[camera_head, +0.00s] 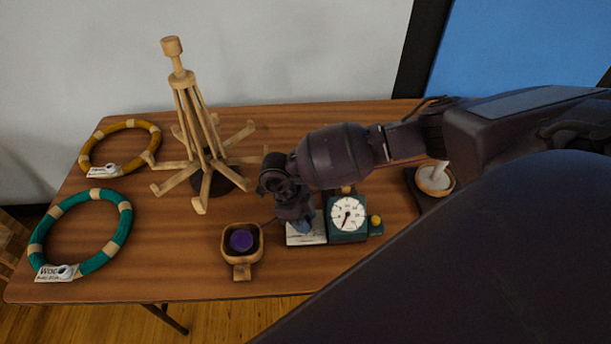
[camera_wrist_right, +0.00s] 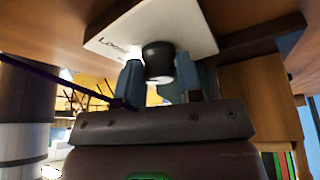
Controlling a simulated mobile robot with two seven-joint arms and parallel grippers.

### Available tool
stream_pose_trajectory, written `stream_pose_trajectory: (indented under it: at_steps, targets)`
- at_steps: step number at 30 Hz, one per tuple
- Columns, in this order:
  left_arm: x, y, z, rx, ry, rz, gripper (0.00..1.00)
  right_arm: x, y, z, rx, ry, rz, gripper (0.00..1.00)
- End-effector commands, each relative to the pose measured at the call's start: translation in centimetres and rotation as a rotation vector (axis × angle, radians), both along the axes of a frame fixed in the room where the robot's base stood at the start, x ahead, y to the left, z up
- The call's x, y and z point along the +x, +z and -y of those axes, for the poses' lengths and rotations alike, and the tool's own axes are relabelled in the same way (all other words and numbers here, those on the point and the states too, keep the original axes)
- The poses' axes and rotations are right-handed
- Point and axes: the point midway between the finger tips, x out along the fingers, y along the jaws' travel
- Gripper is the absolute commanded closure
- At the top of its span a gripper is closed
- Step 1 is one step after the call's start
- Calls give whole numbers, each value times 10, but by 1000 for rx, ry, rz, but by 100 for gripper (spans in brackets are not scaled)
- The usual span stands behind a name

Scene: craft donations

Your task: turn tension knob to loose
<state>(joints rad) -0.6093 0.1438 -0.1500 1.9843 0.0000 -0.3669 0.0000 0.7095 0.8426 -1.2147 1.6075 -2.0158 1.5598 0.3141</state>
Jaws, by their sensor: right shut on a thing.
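The tension knob (camera_wrist_right: 158,56) is a short dark cylinder on a white plate (camera_wrist_right: 140,29) in the right wrist view. Lettering that seems to begin "Loo" runs along the plate's left edge. My right gripper (camera_wrist_right: 159,77) has its two blue-grey fingers on either side of the knob and is shut on it. In the head view my right gripper (camera_head: 303,228) points down over the white plate (camera_head: 305,239) and hides the knob. The knob's pointer cannot be made out. My left gripper is not in view.
A teal box with a round dial (camera_head: 347,213) stands right of the plate. A wooden holder (camera_head: 242,271) with a purple piece is to the left. A wooden yarn swift (camera_head: 205,150), a teal ring (camera_head: 115,237) and a yellow ring (camera_head: 107,130) occupy the table's left.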

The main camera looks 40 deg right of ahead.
Motion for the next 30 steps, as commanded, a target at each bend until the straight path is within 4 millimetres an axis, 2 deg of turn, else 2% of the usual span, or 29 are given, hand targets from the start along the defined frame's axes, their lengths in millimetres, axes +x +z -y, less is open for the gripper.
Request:
stream_pose_trajectory:
  at_steps: [6, 15, 30]
  targets:
    - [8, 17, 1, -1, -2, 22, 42, 1, 2, 0, 2, -173, 1, 90]
    - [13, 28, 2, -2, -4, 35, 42, 1, 1, 1, 1, -327, 0, 90]
    - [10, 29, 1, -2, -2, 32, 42, 1, 0, 1, 0, -384, 1, 90]
